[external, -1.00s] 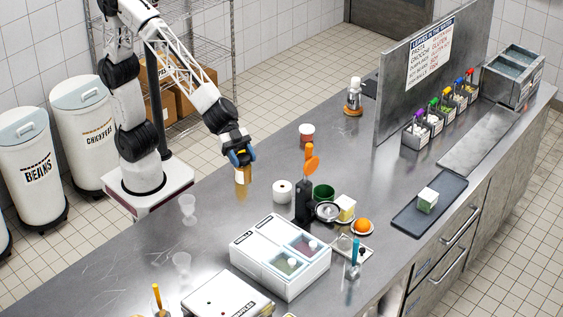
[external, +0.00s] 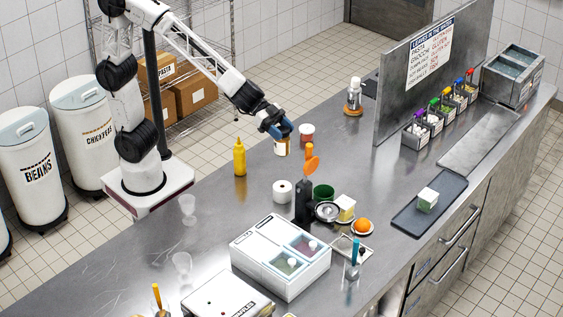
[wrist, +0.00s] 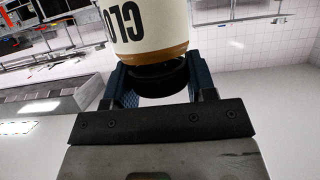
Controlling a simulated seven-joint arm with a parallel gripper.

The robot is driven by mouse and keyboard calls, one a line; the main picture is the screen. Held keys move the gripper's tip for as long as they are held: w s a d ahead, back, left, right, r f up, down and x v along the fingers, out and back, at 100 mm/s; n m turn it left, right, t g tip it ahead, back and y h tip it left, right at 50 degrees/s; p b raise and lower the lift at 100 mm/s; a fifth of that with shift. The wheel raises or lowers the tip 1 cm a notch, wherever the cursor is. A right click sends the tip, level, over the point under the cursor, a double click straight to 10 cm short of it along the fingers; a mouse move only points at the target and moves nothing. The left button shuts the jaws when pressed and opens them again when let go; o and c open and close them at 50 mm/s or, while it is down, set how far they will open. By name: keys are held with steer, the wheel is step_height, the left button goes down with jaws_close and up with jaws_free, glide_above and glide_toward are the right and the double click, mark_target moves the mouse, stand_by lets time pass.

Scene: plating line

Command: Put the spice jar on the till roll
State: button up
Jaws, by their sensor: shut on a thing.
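The spice jar (external: 283,149) has a brown and white body and a label. In the wrist view the jar (wrist: 150,32) shows the letters "CLO" and a black lid between my fingers. My gripper (external: 278,132) is shut on the jar at its lid end and holds it above the counter. The till roll (external: 282,190) is a white roll with a dark hole on top. It stands on the counter below and in front of the jar in the external view. Nothing lies on it. The roll is not seen in the wrist view.
A yellow bottle (external: 239,158) stands left of my gripper. A red and white tub (external: 306,132) is close behind the jar. A black holder (external: 303,202) with orange utensils stands just right of the roll.

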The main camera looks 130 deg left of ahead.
mark_target(289, 148)
steer(key=shift+f, duration=2.5)
steer(key=shift+f, duration=0.1)
step_height(289, 148, down, 6)
steer(key=shift+f, duration=1.9)
steer(key=shift+f, duration=0.15)
steer(key=o, duration=1.1)
steer(key=shift+c, duration=0.2)
